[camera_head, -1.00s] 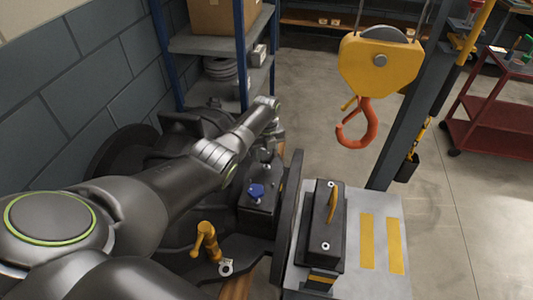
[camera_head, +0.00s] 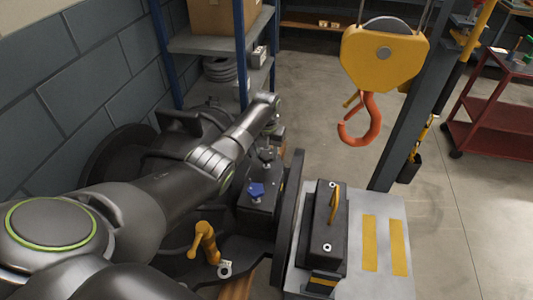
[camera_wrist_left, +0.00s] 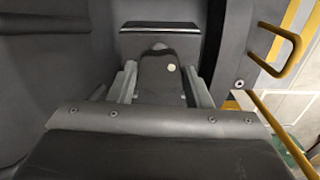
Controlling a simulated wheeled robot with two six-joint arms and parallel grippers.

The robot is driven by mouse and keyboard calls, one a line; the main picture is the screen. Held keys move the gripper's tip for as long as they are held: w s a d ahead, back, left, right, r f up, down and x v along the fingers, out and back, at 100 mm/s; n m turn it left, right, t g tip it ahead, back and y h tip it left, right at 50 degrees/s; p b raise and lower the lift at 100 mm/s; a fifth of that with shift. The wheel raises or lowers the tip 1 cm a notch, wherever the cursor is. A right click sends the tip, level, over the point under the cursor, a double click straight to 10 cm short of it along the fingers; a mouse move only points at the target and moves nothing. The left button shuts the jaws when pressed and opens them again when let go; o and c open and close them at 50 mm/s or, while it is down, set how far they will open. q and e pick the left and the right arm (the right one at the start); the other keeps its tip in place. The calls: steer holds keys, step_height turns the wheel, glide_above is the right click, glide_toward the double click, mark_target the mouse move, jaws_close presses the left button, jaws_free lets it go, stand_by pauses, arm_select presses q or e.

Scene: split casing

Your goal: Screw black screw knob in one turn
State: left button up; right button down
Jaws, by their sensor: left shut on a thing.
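My left arm reaches over the dark casing, and its gripper (camera_head: 267,148) points down at the casing's far end, small and partly hidden by the wrist. In the left wrist view the two grey fingers (camera_wrist_left: 160,92) are shut on a dark knob (camera_wrist_left: 158,70) with a pale dot on it. I take this to be the black screw knob; its thread and seating are hidden. My right gripper is not in view.
An orange handle (camera_head: 205,242) rises from the casing's near side. A black cover with a yellow handle (camera_head: 334,203) lies on a grey plate to the right. A yellow hoist block (camera_head: 383,55) with an orange hook (camera_head: 360,125) hangs beyond it. Shelving (camera_head: 205,42) stands behind.

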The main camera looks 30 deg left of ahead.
mark_target(267, 154)
arm_select(q)
steer(key=shift+w+r, duration=0.1)
steer(key=shift+r, duration=0.05)
steer(key=o, duration=1)
step_height(267, 154, up, 17)
steer(key=p, duration=0.1)
steer(key=shift+r, duration=0.15)
